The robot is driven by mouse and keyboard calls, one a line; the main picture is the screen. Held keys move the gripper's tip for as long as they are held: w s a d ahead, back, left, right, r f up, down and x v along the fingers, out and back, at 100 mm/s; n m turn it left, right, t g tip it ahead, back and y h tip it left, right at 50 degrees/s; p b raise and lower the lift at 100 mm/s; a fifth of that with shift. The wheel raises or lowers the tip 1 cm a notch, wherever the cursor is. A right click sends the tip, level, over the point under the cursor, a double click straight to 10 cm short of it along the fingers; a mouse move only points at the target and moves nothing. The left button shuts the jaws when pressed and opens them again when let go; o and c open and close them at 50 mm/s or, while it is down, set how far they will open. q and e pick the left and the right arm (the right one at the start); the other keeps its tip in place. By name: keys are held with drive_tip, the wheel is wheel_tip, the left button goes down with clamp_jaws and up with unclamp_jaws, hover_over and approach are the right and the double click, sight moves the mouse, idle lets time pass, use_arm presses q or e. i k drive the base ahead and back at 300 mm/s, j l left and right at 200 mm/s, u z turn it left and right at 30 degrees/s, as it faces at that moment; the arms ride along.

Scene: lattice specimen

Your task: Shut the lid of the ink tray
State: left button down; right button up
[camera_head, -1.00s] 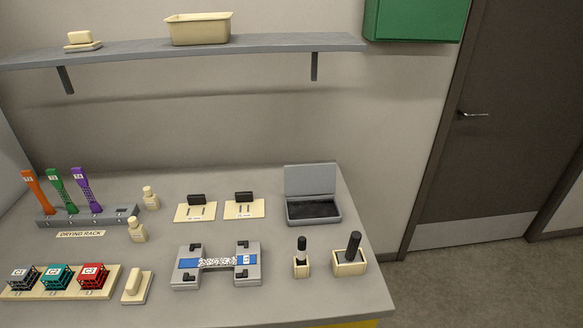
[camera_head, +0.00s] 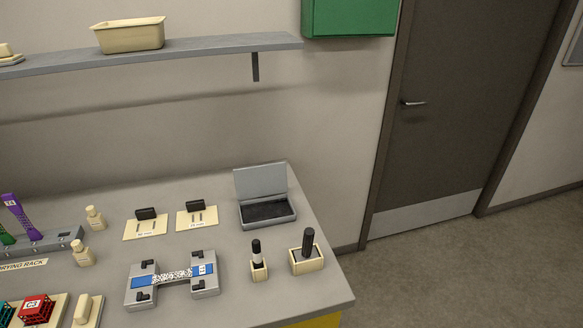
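The ink tray (camera_head: 283,218) is a grey shallow box with a dark pad inside, near the back right of the table. Its lid (camera_head: 260,181) is open and stands almost upright along the back edge, toward the wall. Neither of my grippers is in view.
In front of the tray stand a small holder with a black-topped tool (camera_head: 258,262) and a cream block with a dark handle (camera_head: 308,250). A grey fixture with a patterned strip (camera_head: 172,275) lies left of them. Two cream cards (camera_head: 146,229) (camera_head: 197,220) lie left of the tray. A shelf (camera_head: 215,54) hangs above.

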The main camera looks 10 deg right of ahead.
sight(250, 182)
drive_tip(key=l+z, duration=1.15)
drive_tip(key=l, duration=0.5)
drive_tip(key=i, duration=0.05)
